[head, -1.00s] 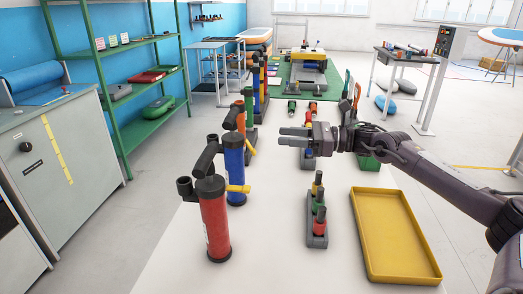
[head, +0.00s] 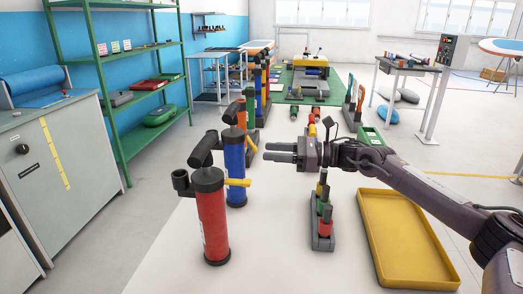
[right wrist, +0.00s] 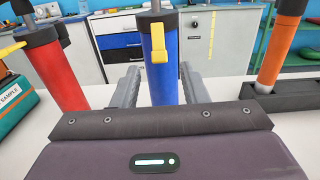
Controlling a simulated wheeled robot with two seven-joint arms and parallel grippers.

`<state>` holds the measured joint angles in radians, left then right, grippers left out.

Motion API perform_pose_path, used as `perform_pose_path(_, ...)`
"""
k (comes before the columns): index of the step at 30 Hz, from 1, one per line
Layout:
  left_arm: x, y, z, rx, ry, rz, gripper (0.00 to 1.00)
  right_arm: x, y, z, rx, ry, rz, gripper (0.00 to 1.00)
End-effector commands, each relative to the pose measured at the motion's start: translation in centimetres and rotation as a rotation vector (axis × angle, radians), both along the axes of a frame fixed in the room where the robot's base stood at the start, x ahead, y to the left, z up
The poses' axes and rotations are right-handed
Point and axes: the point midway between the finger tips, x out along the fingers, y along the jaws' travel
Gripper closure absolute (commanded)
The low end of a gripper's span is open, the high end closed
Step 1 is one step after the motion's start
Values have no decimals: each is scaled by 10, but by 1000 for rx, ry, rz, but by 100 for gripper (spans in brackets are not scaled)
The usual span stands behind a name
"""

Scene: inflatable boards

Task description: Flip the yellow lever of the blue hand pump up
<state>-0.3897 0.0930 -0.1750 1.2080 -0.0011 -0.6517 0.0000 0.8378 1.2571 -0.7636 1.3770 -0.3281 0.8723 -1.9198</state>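The blue hand pump (head: 235,172) stands upright on the white table, just behind a red hand pump (head: 212,222). Its yellow lever (head: 238,183) sticks out to the right in the head view. In the right wrist view the blue pump (right wrist: 165,88) stands straight ahead, and the yellow lever (right wrist: 158,45) shows on its near side. My right gripper (head: 268,152) is to the right of the blue pump and above lever height. Its two fingers are apart and empty, one toward each side of the pump in the right wrist view (right wrist: 160,90). My left gripper is out of view.
A holder with several coloured-grip tools (head: 322,222) stands below my right arm. A yellow tray (head: 405,238) lies to its right. An orange pump (right wrist: 283,42) stands to the right in the right wrist view. Bare table lies between the pumps and the tool holder.

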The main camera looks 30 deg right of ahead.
Motion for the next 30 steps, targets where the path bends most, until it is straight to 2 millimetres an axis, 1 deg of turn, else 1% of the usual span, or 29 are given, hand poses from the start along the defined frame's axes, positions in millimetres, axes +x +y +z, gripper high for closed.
perform_pose_path(1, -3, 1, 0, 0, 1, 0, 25, 5, 8, 3, 2, -3, 3, 60)
perform_pose_path(3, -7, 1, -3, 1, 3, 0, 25, 11, 16, 2, 1, 0, 2, 60)
perform_pose_path(7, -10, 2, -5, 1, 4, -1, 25, 19, 25, 1, 0, -1, 0, 60)
perform_pose_path(10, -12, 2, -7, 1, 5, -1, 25, 21, 29, 0, -1, 1, 0, 60)
perform_pose_path(17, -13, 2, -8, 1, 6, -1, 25, 22, 30, 0, -2, 1, 0, 60)
perform_pose_path(20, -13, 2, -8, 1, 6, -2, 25, 22, 30, 0, -2, 1, 0, 70)
perform_pose_path(24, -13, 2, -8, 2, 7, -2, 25, 21, 30, 0, -1, 0, 0, 89)
perform_pose_path(27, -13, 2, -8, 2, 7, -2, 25, 21, 29, 0, -1, 0, 0, 100)
perform_pose_path(30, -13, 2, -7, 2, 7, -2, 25, 21, 29, 0, -2, 0, 0, 100)
